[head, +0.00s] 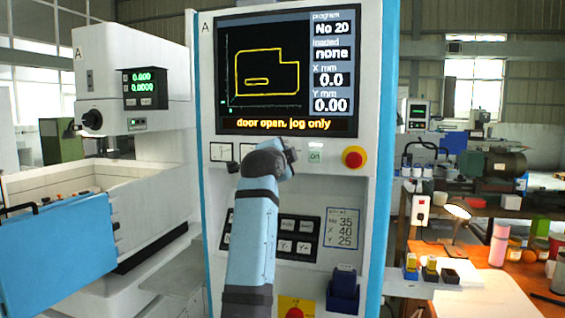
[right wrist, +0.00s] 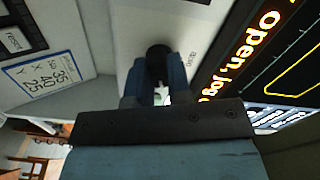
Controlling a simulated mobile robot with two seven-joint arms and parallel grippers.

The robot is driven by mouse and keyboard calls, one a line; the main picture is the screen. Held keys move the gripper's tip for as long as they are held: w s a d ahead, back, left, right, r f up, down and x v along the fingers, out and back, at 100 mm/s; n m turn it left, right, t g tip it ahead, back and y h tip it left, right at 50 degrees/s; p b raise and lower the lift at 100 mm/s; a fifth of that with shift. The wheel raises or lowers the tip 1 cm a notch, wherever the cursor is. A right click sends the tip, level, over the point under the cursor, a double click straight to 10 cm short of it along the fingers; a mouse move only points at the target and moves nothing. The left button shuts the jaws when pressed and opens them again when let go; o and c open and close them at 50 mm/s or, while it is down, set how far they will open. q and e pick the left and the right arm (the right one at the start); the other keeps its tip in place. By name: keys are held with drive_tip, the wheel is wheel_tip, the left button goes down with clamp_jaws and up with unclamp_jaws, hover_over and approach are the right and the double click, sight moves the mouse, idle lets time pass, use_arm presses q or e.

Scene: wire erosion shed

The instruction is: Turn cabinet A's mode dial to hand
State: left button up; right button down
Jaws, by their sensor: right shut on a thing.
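Cabinet A (head: 206,70) stands upright in the middle of the head view, with a letter A at its top left. Its screen (head: 265,75) reads "door open, jog only". My right gripper (head: 285,155) is up against the panel below the screen. In the right wrist view the two fingers (right wrist: 158,80) are shut on a round black knob, the mode dial (right wrist: 158,55). The gripper and wrist hide the dial in the head view, and I cannot read its setting. My left gripper is in neither view.
A red emergency button (head: 355,157) and a small green-marked button (head: 315,156) sit right of my gripper. Jog keys (head: 299,235) are below, partly behind my arm. A dark blue holder (head: 343,291) sticks out low on the panel. An orange bench (head: 485,265) stands right.

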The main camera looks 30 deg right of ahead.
drive_tip(key=shift+r, duration=0.1)
idle(0.4)
drive_tip(key=c, duration=1.1)
unclamp_jaws()
drive_tip(key=shift+o, duration=0.2)
